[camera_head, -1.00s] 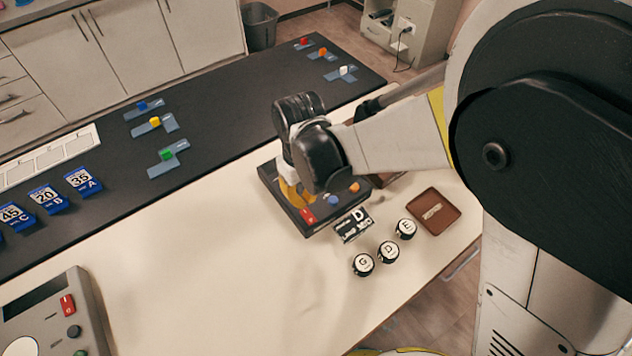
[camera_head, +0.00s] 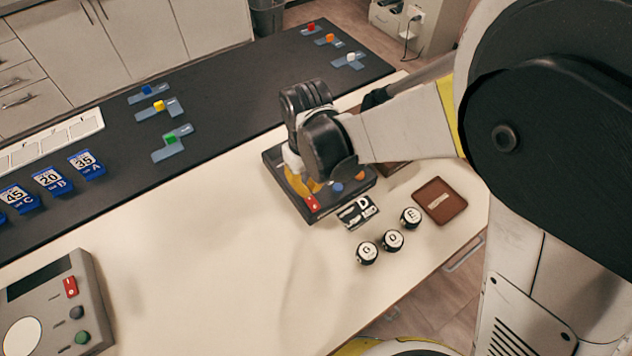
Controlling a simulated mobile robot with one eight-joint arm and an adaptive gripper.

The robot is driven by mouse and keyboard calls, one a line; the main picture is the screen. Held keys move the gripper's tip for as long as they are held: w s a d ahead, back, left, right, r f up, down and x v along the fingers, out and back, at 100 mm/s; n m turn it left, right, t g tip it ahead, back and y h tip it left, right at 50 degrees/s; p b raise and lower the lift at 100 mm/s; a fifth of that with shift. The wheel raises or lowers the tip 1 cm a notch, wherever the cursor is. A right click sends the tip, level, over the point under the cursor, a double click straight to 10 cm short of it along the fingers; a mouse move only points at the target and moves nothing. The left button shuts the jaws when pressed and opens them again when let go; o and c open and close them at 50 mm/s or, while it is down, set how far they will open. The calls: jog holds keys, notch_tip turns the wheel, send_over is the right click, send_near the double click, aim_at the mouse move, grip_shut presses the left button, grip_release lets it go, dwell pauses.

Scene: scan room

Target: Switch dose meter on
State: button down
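A grey device (camera_head: 92,312) stands at the lower left of the table. It has a dark screen (camera_head: 39,278), a red switch (camera_head: 71,287), a dark knob, a green knob and a white disc. A dark box (camera_head: 275,160) with a red switch (camera_head: 312,203), a blue button (camera_head: 337,187) and an orange button (camera_head: 360,175) stands mid-table. I cannot tell by a label which is the dose meter. My gripper (camera_head: 300,187) points down over the dark box's left part. Yellow parts show there; its fingertips are mostly hidden behind my wrist, so contact and opening are unclear.
Several round lettered pieces (camera_head: 392,240), a black-and-white D card (camera_head: 357,211) and a brown tray (camera_head: 461,203) lie right of the box. Blue number stands (camera_head: 52,180) and small coloured blocks on blue-grey plates (camera_head: 171,141) line the dark strip. The white tabletop (camera_head: 200,240) between the devices is clear.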

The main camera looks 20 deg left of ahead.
aim_at(309, 197)
jog(key=shift+f+b, duration=1.55)
jog(key=shift+f, duration=0.3)
dwell(1.1)
jog(key=shift+r, duration=0.1)
jog(key=shift+r+p, duration=2.45)
jog(key=shift+r, duration=1.05)
jog(key=shift+d, duration=0.1)
jog(key=w+d+r+m+t+y, duration=0.1)
jog(key=w+d+r+m+t, duration=0.15)
jog(key=d+r, duration=0.6)
jog(key=s+d+r+m+t, duration=0.1)
jog(key=s+d+m, duration=0.1)
jog(key=d, duration=0.6)
jog(key=s+d+r+m+t+b, duration=0.1)
jog(key=s+d+r+m+t, duration=0.1)
jog(key=d, duration=0.6)
jog(key=s+d+r+m+t+h+b, duration=0.1)
jog(key=s+d+r+m, duration=0.1)
jog(key=d, duration=0.7)
jog(key=shift+s+r+m+t, duration=0.15)
jog(key=shift+m+t, duration=0.2)
jog(key=shift+m, duration=0.5)
